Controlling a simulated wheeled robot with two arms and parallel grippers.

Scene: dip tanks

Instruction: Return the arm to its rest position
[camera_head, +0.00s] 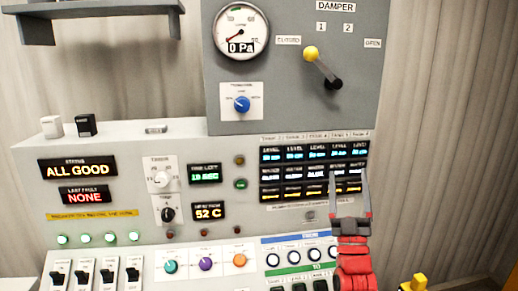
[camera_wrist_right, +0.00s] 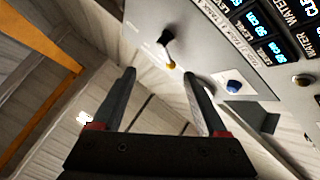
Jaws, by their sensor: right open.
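My right gripper (camera_head: 349,200) is at the lower right of the head view, in front of the control panel (camera_head: 150,135). Its two grey fingers point up and are apart with nothing between them. In the right wrist view the open fingers (camera_wrist_right: 160,90) also show empty, with the panel beyond them. I cannot tell whether a finger touches the panel. My left gripper is not in view.
A damper lever with a yellow knob (camera_head: 311,53) stands on the upper panel, right of a gauge (camera_head: 241,32) reading 0 Pa. Switches (camera_head: 82,273) and coloured knobs (camera_head: 205,264) line the lower panel. A shelf (camera_head: 95,12) is upper left.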

